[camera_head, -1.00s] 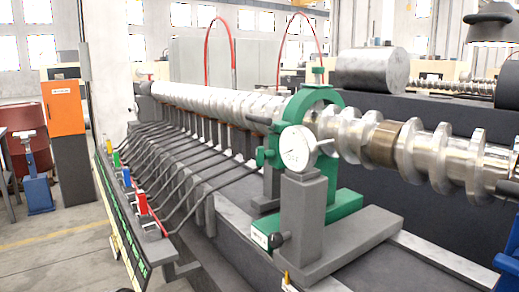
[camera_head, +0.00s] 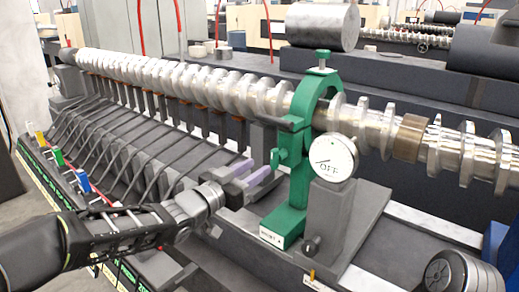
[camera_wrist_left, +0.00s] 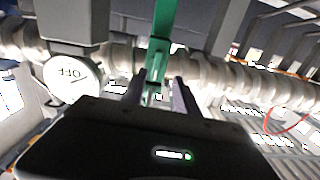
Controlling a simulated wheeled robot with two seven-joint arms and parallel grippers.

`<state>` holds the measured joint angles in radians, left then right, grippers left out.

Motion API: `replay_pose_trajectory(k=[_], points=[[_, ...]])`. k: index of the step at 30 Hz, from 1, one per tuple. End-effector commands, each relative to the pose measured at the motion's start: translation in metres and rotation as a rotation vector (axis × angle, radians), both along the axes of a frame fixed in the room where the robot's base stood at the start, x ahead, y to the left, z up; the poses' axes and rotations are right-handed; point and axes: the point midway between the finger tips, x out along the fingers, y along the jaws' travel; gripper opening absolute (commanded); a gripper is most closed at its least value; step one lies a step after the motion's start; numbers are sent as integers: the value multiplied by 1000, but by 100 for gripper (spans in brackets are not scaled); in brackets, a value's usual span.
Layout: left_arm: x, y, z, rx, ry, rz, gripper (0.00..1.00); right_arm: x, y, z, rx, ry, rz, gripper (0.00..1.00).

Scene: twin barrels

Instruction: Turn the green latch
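The green latch (camera_head: 280,157) sticks out on the left side of a green ring-shaped stand (camera_head: 299,190) around the shiny screw shaft. My left gripper (camera_head: 267,178) reaches in from the left, its pale purple fingers open and pointing at the latch from just below and left. In the left wrist view the latch (camera_wrist_left: 153,93) shows between the two dark fingers (camera_wrist_left: 160,88). I cannot tell whether they touch it. A round white dial (camera_head: 333,157) reading OFF stands right of the green stand; it also shows in the left wrist view (camera_wrist_left: 72,79). My right gripper is out of view.
The long screw shaft (camera_head: 180,85) runs above a row of dark bent rods (camera_head: 120,150). A grey block (camera_head: 345,222) carries the dial close to the stand. A large metal cylinder (camera_head: 322,27) lies behind. A panel with coloured switches (camera_head: 57,158) is at the left.

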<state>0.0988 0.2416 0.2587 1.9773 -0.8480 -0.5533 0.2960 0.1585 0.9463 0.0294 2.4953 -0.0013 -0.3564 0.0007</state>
Motion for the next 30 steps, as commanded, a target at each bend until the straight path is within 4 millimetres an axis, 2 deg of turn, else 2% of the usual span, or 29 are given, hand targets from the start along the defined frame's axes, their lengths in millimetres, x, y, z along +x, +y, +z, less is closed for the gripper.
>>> replay_pose_trajectory(k=[17,30], points=[[3,-6,2,-25,7,-16,36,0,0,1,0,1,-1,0],[51,-42,2,-24,8,-16,36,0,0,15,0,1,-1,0]])
